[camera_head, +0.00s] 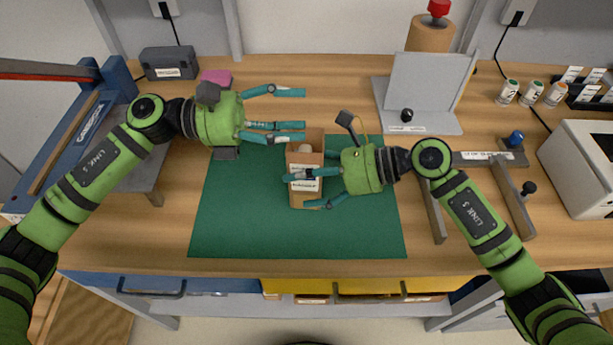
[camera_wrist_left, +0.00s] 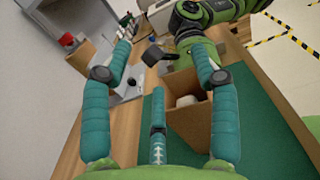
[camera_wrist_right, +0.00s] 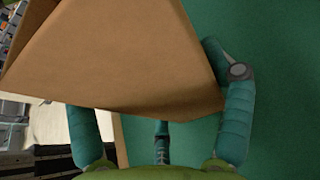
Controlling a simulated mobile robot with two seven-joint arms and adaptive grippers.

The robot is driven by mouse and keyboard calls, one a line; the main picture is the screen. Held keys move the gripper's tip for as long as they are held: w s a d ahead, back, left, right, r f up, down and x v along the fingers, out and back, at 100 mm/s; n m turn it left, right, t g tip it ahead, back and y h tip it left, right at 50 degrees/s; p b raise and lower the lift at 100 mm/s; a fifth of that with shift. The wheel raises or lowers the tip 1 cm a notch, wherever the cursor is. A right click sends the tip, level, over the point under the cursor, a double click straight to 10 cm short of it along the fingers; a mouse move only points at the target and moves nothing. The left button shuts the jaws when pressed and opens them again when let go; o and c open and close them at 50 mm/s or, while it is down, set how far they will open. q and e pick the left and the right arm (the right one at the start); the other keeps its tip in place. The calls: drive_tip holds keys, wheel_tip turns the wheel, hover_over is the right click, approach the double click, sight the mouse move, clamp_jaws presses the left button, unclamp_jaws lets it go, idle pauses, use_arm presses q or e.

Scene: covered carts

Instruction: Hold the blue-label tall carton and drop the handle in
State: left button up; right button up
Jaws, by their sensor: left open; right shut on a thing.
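A tall brown carton (camera_head: 305,199) with an open top stands on the green mat (camera_head: 235,215); its label looks pale, and I cannot make out any blue. Something whitish lies inside its opening (camera_head: 305,148); it also shows in the left wrist view (camera_wrist_left: 187,100), but I cannot tell if it is the handle. My right gripper (camera_head: 312,180) is shut on the carton from the right, and the carton (camera_wrist_right: 110,50) fills the upper right wrist view. My left gripper (camera_head: 300,112) is open and empty, with its fingers spread just beyond the carton's top left.
A pink block (camera_head: 216,77) and a dark box (camera_head: 169,62) sit at the back left. A grey angled stand (camera_head: 425,85) is behind, with small jars (camera_head: 530,93) farther right. A metal frame (camera_head: 490,160) lies right of the mat. The mat's front left is clear.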

use_arm(q)
drive_tip(key=a, duration=1.2)
use_arm(e)
drive_tip(key=shift+f, duration=0.1)
drive_tip(key=o, duration=1)
drive_tip(key=shift+o, duration=0.2)
